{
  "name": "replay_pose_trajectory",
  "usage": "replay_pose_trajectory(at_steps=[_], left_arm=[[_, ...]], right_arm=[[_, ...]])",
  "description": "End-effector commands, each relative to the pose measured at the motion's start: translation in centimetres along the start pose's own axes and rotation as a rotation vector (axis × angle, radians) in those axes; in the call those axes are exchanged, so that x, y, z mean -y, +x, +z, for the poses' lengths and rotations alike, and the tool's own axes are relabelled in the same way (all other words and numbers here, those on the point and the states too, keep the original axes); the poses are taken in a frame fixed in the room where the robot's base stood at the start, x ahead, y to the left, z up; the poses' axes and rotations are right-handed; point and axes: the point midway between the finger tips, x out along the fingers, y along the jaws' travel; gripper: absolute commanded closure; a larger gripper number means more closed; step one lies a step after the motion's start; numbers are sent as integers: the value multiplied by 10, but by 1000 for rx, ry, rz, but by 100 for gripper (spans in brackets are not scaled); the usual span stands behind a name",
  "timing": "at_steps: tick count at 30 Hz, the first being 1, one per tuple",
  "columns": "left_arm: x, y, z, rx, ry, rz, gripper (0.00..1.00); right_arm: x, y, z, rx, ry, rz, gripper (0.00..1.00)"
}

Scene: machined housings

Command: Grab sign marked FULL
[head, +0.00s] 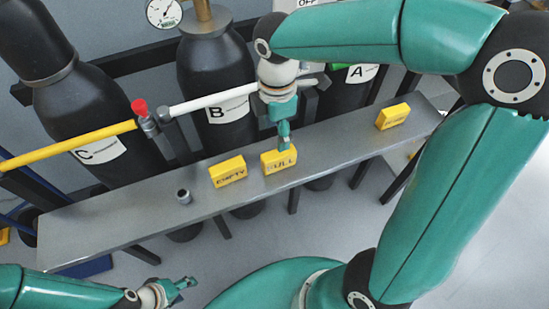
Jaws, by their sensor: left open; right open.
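The yellow sign marked FULL (279,164) stands on the grey bench, its first letter partly hard to read behind my gripper. My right gripper (284,146) is directly above the sign, pointing down, with its fingertips at the sign's top edge. It is open; I cannot tell whether the fingers straddle the sign or touch it. My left gripper (186,287) is open and empty at the lower left, in front of the bench and away from the sign.
A yellow sign marked EMPTY (227,172) stands just left of the FULL sign. Another yellow sign (393,116) is at the right of the bench (110,220). A small grey cylinder (184,197) stands further left. Black cylinders marked C (85,115) and B (215,85) stand behind.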

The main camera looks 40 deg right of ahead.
Motion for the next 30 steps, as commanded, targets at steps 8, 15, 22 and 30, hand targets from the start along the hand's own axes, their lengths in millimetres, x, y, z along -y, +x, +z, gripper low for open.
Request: replay_pose_trajectory(at_steps=[8,15,22,30], left_arm=[[3,8,0,-1,0,0,49],[3,8,0,-1,1,0,49],[4,12,0,-1,0,0,49],[4,13,0,-1,0,0,49]], right_arm=[[2,52,4,1,11,-2,40],[2,66,4,0,11,-1,40],[5,98,3,0,12,-4,40],[4,112,3,-2,13,1,40]])
